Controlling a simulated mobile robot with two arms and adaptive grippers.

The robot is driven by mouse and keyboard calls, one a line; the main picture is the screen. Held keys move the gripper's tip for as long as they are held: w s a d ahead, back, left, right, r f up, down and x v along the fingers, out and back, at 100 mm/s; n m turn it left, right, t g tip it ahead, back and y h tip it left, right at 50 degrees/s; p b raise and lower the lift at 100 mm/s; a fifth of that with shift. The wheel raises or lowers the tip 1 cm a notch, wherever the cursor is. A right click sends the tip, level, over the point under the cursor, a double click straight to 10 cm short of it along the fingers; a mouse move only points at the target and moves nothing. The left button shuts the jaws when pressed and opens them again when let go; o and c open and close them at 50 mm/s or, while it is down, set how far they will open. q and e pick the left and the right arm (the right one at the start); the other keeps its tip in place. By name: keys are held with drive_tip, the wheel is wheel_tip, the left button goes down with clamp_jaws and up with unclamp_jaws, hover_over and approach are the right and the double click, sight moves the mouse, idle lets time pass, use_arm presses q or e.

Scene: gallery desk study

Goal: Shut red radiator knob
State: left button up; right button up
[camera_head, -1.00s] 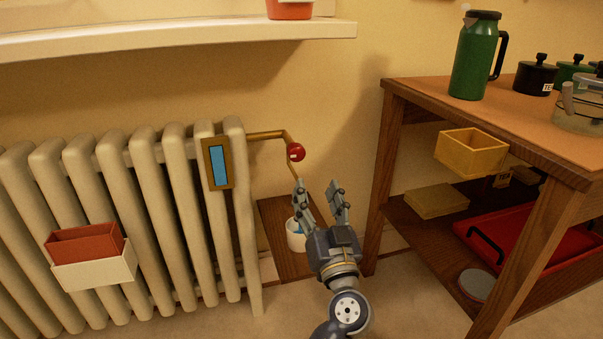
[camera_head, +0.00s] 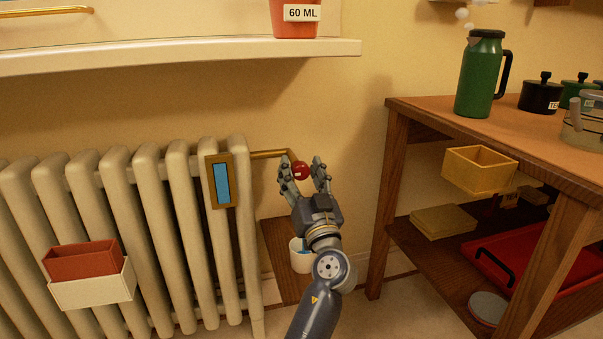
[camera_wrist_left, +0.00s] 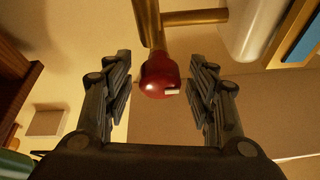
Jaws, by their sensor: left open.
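The red radiator knob (camera_head: 301,170) sits at the end of a brass pipe (camera_head: 268,154) beside the cream radiator (camera_head: 172,215). It has a small white mark on it. My left gripper (camera_head: 306,175) is open, with one finger on each side of the knob in the head view. In the left wrist view the red knob (camera_wrist_left: 160,76) shows between the open fingers (camera_wrist_left: 160,92), with a visible gap on both sides. I cannot tell how far the knob reaches in between the fingers. My right gripper is not in view.
A wooden table (camera_head: 400,125) with a green jug (camera_head: 480,75) stands to the right. A shelf (camera_head: 180,53) runs above the radiator. A white cup (camera_head: 301,258) stands below my gripper. A blue panel in a brass frame (camera_head: 221,182) is on the radiator.

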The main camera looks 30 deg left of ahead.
use_arm(q)
drive_tip(key=c, duration=1)
drive_tip(key=shift+c, duration=0.2)
